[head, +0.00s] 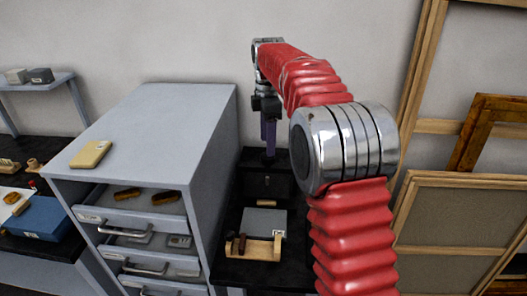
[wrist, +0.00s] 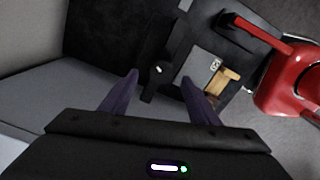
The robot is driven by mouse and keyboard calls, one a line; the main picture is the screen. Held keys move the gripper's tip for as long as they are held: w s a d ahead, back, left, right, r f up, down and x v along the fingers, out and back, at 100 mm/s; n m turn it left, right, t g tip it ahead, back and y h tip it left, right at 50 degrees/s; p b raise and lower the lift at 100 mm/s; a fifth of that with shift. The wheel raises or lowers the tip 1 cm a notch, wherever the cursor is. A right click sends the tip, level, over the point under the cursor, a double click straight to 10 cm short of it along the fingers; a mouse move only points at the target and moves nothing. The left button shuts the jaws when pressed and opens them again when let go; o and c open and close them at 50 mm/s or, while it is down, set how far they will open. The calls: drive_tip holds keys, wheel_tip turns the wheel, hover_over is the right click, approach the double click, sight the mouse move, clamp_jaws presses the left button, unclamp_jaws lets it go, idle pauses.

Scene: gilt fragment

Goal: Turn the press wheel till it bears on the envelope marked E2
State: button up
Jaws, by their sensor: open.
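The box, with a small bright spot, shows beyond the fingertips (wrist: 158,66). A flat grey piece (head: 264,221) with a small white label lies in front of the box; it also shows in the wrist view (wrist: 199,67). I cannot read its label or tell whether it is envelope E2. I cannot make out a press wheel in either view.
A pale wooden holder (head: 259,249) sits at the grey piece's front edge. The grey drawer cabinet (head: 150,122) stands left, its top drawer (head: 134,216) open, a yellowish block (head: 91,154) on top. Framed panels (head: 446,240) lean at right. A blue box (head: 38,218) is far left.

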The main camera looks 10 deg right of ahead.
sight(268, 160)
drive_tip(key=shift+f, duration=2.2)
